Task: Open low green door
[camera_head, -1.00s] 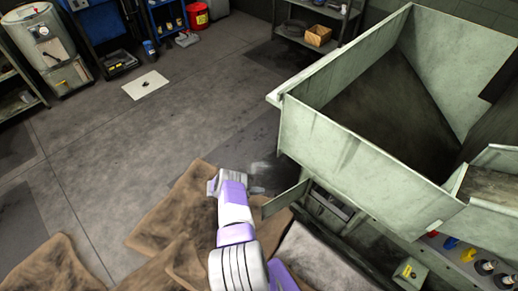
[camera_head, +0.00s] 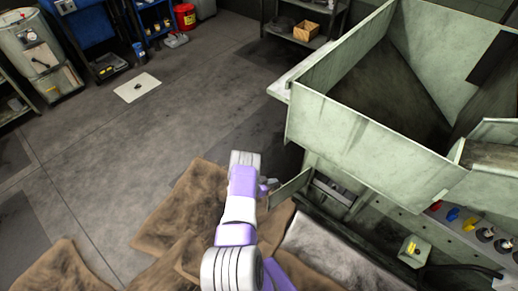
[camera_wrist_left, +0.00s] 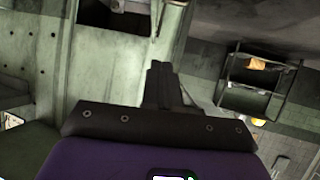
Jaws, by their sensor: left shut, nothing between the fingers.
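The low green door (camera_head: 290,187) is a small panel on the side of the pale green machine. In the head view it stands swung outward, with an open compartment (camera_head: 330,192) beside it. My left gripper (camera_head: 270,186) is just left of the door's outer side, partly hidden by my wrist. I cannot tell whether it touches the door. In the left wrist view the dark fingers (camera_wrist_left: 162,85) are together and empty, in front of green machine panels. The door is hard to make out there. My right gripper is in neither view.
The machine's large open hopper (camera_head: 350,140) overhangs the compartment. The floor at left is mostly clear.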

